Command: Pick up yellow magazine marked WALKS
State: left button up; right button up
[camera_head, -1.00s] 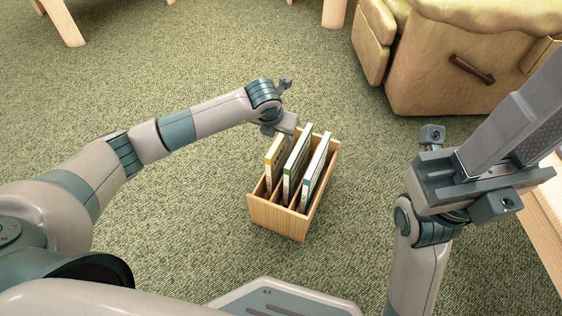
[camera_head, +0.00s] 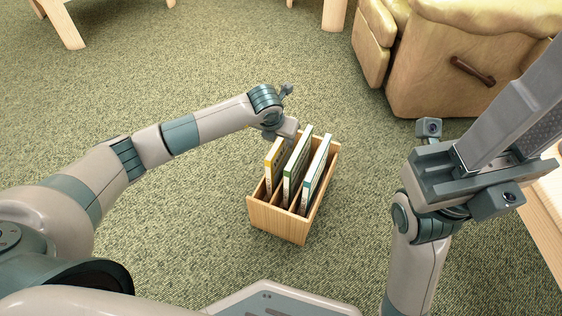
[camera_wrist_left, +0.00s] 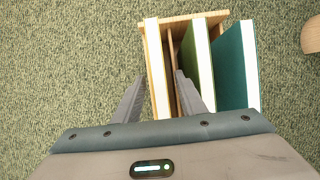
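The yellow magazine (camera_head: 272,167) stands upright in the left compartment of a wooden magazine rack (camera_head: 277,220) on the carpet. Its lettering is too small to read. In the left wrist view its pale page edge (camera_wrist_left: 157,72) shows between my left fingers. My left gripper (camera_wrist_left: 164,90) is open, one finger on each side of this magazine, the right one between it and the green magazine. I cannot tell if either finger touches it. In the head view my left gripper (camera_head: 290,134) is over the rack's back end, its fingers mostly hidden. My right gripper (camera_head: 525,105) is raised at the right, away from the rack.
A wooden edge (camera_head: 545,220) is at the right. Carpet left of the rack is clear.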

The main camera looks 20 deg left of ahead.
pick_arm(q)
jog(key=shift+f, duration=0.25)
dwell(0.4)
grip_shut()
